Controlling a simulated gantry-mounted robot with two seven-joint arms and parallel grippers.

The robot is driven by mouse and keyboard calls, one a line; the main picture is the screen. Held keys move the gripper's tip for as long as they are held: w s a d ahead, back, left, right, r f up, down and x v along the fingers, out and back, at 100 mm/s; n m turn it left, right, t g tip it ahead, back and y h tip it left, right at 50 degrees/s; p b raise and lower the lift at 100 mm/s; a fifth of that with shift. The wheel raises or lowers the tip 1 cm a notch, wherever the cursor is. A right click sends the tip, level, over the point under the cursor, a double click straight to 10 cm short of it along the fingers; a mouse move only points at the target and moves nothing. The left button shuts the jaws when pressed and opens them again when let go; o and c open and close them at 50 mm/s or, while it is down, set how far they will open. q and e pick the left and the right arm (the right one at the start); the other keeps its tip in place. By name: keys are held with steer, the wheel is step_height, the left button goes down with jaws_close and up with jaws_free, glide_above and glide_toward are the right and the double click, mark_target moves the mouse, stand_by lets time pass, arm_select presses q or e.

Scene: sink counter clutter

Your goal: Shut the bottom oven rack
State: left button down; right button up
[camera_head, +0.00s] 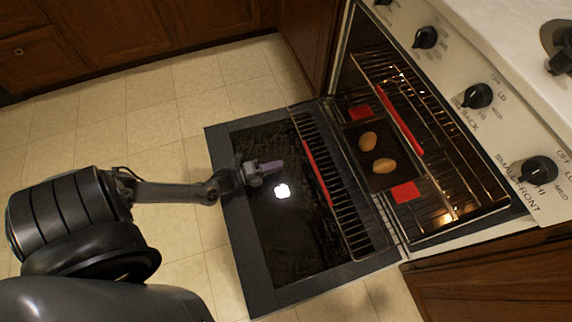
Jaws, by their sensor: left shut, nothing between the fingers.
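The oven door (305,245) is folded down open. The bottom oven rack (345,217) is slid out over the door, with a red strip (318,173) along its front edge. On it sits a dark baking pan (384,150) with red handles, holding two brown oval food items (385,165). My left gripper (276,167) is shut and empty above the door, to the left of the rack's front edge and seemingly apart from it. My right gripper is not in view.
An upper rack (462,170) with its own red strip (395,115) sits farther right, above the bottom rack. Stove knobs (478,96) line the front panel. Wooden cabinets (500,290) flank the oven. Tiled floor (165,115) lies clear to the left.

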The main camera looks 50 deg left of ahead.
arm_select(q)
steer(key=b, duration=0.3)
glide_above(299, 166)
steer(key=s, duration=0.2)
steer(key=shift+a+f, duration=0.1)
steer(key=shift+a, duration=0.1)
steer(key=shift+b+x, duration=0.55)
steer(key=shift+x, duration=0.45)
